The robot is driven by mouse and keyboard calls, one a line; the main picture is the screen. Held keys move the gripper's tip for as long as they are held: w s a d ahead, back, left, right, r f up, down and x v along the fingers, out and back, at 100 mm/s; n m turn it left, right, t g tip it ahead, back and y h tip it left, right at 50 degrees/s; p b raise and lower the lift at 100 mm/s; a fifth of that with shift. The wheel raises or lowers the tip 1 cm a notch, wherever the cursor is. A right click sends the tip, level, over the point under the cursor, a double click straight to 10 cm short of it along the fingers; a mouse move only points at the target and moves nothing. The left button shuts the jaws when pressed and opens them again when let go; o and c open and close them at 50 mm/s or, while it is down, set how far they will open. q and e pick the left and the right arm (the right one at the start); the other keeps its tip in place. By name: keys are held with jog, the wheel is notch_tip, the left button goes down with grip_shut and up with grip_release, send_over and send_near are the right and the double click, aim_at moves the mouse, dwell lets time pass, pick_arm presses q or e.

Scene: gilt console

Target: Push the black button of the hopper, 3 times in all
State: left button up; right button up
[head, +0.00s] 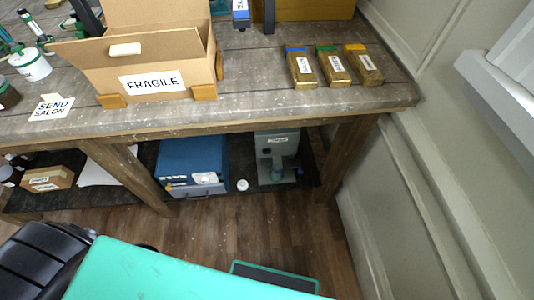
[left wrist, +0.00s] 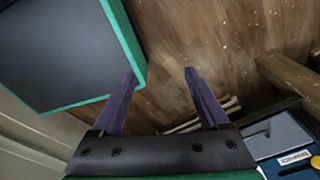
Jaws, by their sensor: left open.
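A grey machine (head: 278,142) with a small label stands on the low shelf under the table in the head view; I take it to be the hopper. A small dark round spot (head: 267,151) on its front may be the black button, but it is too small to be sure. My left gripper (left wrist: 161,76) shows in the left wrist view with its two purple fingers apart and nothing between them. It points at the wooden floor, clear of the machine. My right gripper is in neither view.
A blue box (head: 194,165) stands left of the machine, with a small white round item (head: 242,185) between them. Table legs (head: 349,155) flank the shelf. The "FRAGILE" carton (head: 150,62) and several gold bars are on the tabletop.

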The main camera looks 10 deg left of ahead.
pick_arm(q)
grip_shut()
dwell(0.8)
dwell(0.5)
